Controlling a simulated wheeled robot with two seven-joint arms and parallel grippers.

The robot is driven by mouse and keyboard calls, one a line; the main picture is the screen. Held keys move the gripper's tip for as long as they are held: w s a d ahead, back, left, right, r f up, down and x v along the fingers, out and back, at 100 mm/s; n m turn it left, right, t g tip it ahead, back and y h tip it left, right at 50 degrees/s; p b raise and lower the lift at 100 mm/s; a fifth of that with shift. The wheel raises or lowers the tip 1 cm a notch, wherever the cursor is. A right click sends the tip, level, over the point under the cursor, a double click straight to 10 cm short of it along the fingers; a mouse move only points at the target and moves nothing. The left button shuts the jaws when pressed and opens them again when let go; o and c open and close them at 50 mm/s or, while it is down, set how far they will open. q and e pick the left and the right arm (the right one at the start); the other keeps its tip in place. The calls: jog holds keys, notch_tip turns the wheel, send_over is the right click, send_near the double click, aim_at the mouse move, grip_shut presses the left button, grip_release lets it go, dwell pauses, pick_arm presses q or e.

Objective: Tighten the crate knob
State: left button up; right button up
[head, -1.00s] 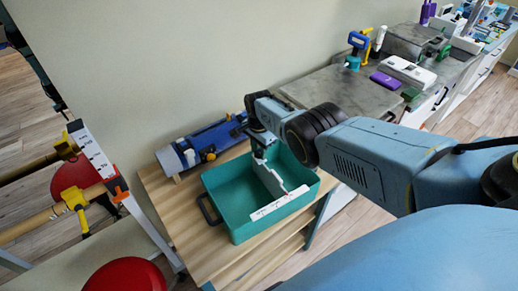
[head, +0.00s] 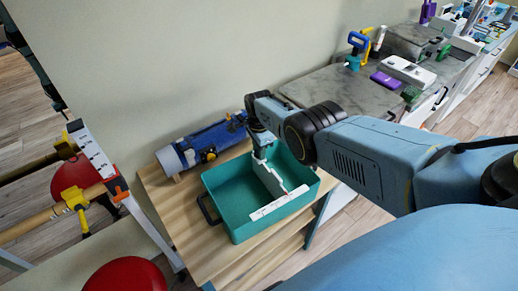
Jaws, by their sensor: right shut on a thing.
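My right gripper (head: 262,156) reaches down to the far end of the divider, at the crate's back side. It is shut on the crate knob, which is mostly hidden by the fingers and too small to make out. My left gripper is not in view.
A blue cylinder (head: 215,138) lies on the wooden top (head: 185,215) behind the crate. A black handle (head: 209,208) sticks out from the crate's left side. A red round seat (head: 125,275) is at the lower left. A grey counter (head: 345,90) stands to the right.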

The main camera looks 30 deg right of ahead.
jog(key=o, duration=1)
jog(key=shift+c, duration=0.2)
jog(key=shift+r, duration=0.15)
notch_tip(320, 180, up, 5)
jog(key=p, duration=0.5)
jog(key=shift+r, duration=0.9)
notch_tip(320, 180, up, 6)
jog(key=shift+r+p, duration=0.2)
jog(key=shift+p, duration=0.1)
